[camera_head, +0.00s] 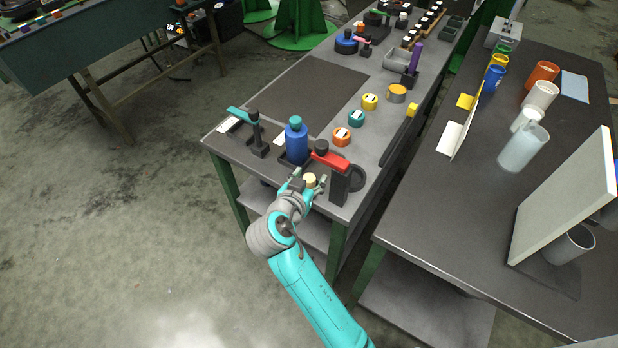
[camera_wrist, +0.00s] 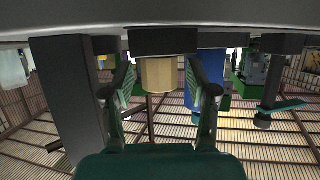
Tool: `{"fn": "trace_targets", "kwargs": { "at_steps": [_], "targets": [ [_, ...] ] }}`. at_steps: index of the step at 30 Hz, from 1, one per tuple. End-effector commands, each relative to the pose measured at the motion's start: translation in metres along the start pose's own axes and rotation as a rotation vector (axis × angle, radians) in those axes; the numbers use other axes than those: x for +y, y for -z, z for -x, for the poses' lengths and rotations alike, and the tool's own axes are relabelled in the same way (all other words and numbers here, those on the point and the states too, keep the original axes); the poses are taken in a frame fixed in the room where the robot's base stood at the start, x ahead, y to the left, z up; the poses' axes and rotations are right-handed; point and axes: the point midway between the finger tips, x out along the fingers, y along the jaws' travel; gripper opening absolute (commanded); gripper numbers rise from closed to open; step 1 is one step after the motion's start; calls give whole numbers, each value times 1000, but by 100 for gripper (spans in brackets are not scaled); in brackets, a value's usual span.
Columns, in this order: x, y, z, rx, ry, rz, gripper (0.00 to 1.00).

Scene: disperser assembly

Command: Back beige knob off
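The beige knob (camera_head: 310,180) is a small pale cylinder at the near edge of the bench, between the blue bottle (camera_head: 296,142) and the black post with a red arm (camera_head: 340,184). In the wrist view the beige knob (camera_wrist: 158,75) sits against a dark block (camera_wrist: 163,41). My gripper (camera_head: 309,183) is at the knob. In the wrist view my gripper (camera_wrist: 159,84) has one finger on each side of the knob, with a visible gap on both sides. It is open, and no finger contact shows. How the knob is fastened is hidden.
A black post with a teal arm (camera_head: 254,133) stands left of the bottle. Orange (camera_head: 341,137), teal and yellow round parts line the bench behind. A dark mat (camera_head: 310,88) is clear. A second table (camera_head: 480,190) with cups and a white panel stands to the right.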

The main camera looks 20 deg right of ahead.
Motion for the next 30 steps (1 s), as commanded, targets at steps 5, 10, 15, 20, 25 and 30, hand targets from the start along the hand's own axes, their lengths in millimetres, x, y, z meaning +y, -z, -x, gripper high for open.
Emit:
{"fn": "trace_targets", "kwargs": {
  "at_steps": [5,10,15,20,25,30],
  "targets": [
    [0,0,0,0,0,0,11],
    [0,0,0,0,1,0,0],
    [0,0,0,1,22,8,0],
    [2,0,0,0,84,34,0],
    [2,0,0,0,189,77,0],
    [2,1,0,1,301,123,0]
  ]
}}
